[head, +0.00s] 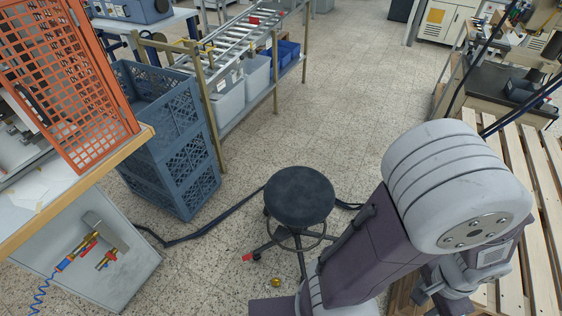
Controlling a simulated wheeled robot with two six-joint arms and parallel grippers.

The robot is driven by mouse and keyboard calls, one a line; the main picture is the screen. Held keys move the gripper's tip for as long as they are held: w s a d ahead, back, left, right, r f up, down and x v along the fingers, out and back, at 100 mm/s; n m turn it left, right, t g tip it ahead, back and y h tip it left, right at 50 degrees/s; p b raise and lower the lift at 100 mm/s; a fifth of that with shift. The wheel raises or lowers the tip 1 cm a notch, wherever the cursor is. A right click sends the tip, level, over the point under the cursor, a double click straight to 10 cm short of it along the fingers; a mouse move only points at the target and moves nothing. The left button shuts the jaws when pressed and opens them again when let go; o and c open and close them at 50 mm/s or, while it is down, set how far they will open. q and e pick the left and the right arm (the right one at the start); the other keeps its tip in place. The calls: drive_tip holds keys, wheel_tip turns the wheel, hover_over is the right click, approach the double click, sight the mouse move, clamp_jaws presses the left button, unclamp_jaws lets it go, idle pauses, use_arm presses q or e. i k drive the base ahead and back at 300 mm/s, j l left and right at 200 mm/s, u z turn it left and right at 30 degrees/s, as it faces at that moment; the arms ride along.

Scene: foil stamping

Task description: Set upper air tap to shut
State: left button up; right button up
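Brass air taps with red handles are on the grey panel at the lower left. The upper air tap (88,243) has its red handle lying roughly along the slanted pipe, and a blue fitting is at the lower end. A lower tap (104,262), also red-handled, branches off below it. The handles are small, so their exact settings are hard to read. My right arm fills the lower right, far from the taps. What may be its gripper (440,292) is at the bottom edge, partly cut off, with its fingers unclear. My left gripper is out of view.
A round black stool (299,196) stands mid-floor. Blue stacked crates (172,168) stand beside the wooden bench (75,192) with an orange mesh guard (62,75). A blue coiled hose (42,296) hangs below the taps. A dark cable crosses the floor. A slatted pallet (540,190) is at right.

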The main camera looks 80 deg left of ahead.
sight(94, 241)
drive_tip(key=z, duration=0.45)
drive_tip(key=k+z, duration=0.1)
drive_tip(key=z, duration=0.35)
drive_tip(key=j+z, duration=0.1)
drive_tip(key=z, duration=0.4)
drive_tip(key=k+z, duration=0.1)
drive_tip(key=z, duration=0.8)
drive_tip(key=l+z, duration=0.1)
drive_tip(key=z, duration=0.35)
drive_tip(key=k+z, duration=0.1)
drive_tip(key=z, duration=0.35)
drive_tip(key=l+z, duration=0.1)
drive_tip(key=z, duration=0.4)
drive_tip(key=l+z, duration=0.1)
drive_tip(key=z, duration=0.35)
drive_tip(key=l+z, duration=0.1)
drive_tip(key=z, duration=0.35)
drive_tip(key=l+z, duration=0.1)
drive_tip(key=z, duration=0.3)
drive_tip(key=l+z, duration=0.1)
drive_tip(key=z, duration=0.35)
drive_tip(key=i+l+z, duration=0.1)
drive_tip(key=z, duration=0.8)
drive_tip(key=i+l+z, duration=0.1)
drive_tip(key=z, duration=0.3)
drive_tip(key=i+z, duration=0.1)
drive_tip(key=z, duration=0.25)
drive_tip(key=i+j, duration=0.15)
drive_tip(key=i, duration=0.25)
